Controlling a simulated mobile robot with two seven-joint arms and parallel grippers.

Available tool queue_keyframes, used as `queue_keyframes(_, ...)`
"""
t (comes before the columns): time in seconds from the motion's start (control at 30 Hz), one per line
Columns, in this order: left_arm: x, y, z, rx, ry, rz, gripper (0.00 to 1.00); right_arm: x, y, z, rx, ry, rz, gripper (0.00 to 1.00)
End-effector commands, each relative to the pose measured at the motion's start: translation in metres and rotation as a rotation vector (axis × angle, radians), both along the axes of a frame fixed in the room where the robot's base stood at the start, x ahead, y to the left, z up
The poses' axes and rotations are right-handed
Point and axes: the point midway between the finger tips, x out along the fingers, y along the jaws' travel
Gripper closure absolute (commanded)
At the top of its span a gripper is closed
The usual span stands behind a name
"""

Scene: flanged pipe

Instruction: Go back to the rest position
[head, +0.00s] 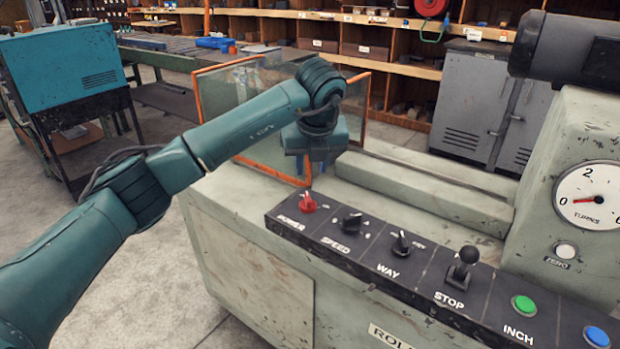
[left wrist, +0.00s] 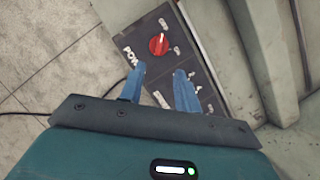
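My left arm reaches in from the left in the head view. Its gripper (head: 318,165) hangs over the bed of the grey-green machine (head: 250,270), behind the red POWER knob (head: 308,202). The fingers are mostly hidden by the wrist there. In the left wrist view the two blue fingers (left wrist: 160,88) stand apart with nothing between them. The red knob (left wrist: 158,44) shows beyond the fingertips on the dark control panel (left wrist: 180,30), apart from them. My right gripper is in neither view.
The panel also carries a SPEED knob (head: 352,222), a WAY knob (head: 402,243), a STOP lever (head: 463,268), a green button (head: 524,305) and a blue button (head: 596,337). An orange-framed guard (head: 198,95) stands close behind my left arm. A dial (head: 590,195) is at right.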

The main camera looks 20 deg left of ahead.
Motion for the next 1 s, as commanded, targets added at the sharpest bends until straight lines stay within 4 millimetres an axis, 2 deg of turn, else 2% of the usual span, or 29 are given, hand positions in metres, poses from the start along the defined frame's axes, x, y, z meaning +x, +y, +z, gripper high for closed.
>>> queue_keyframes(0.13, -0.005, -0.002, 0.013, 0.001, -0.002, -0.001, 0.67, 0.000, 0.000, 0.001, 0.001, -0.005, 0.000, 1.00)
queue_keyframes(0.57, -0.006, -0.003, 0.021, 0.000, -0.001, 0.000, 0.67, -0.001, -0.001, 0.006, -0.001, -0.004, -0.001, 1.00)
queue_keyframes(0.67, -0.006, -0.003, 0.039, 0.000, -0.001, 0.000, 0.67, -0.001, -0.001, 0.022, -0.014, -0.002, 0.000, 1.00)
queue_keyframes(1.0, -0.006, -0.003, 0.136, 0.000, -0.001, 0.000, 0.67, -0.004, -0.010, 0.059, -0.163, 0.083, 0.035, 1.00)
